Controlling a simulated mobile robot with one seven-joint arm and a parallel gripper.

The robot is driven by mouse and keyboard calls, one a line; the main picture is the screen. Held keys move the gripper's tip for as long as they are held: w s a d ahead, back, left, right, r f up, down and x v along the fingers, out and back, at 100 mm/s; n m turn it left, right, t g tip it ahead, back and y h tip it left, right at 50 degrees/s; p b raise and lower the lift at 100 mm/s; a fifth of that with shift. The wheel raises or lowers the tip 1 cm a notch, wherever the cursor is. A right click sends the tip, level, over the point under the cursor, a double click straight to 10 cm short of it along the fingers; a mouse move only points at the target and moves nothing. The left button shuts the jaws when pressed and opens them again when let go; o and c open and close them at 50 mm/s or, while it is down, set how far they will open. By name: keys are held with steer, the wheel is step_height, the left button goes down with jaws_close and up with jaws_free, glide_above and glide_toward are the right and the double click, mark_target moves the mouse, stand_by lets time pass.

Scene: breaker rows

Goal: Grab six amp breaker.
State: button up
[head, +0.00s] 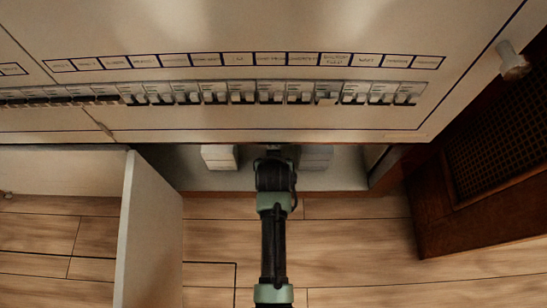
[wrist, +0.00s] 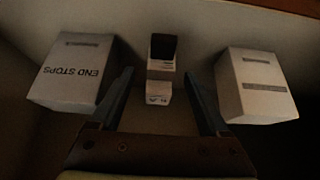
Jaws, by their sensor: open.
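The breaker (wrist: 159,90) is a small white block with a dark top part, standing inside the dim cabinet in the wrist view. Its front carries a short upside-down marking that may read 6A, too small to be sure. My gripper (wrist: 160,78) is open, with one finger on each side of the breaker and a visible gap to both. In the head view my gripper (head: 274,150) reaches into the open lower compartment, and the breaker is hidden there.
A white box marked END STOPS (wrist: 72,75) stands left of the breaker, and another pale box (wrist: 258,85) stands right, close outside the fingers. Above is a panel with a row of breakers (head: 271,97). An open door (head: 148,230) stands left of my arm.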

steer(key=b+x, duration=0.1)
steer(key=x, duration=0.1)
steer(key=shift+w+f+b, duration=0.1)
steer(key=shift+f+b, duration=0.15)
steer(key=shift+b, duration=0.05)
steer(key=shift+r, duration=0.1)
jaws_close()
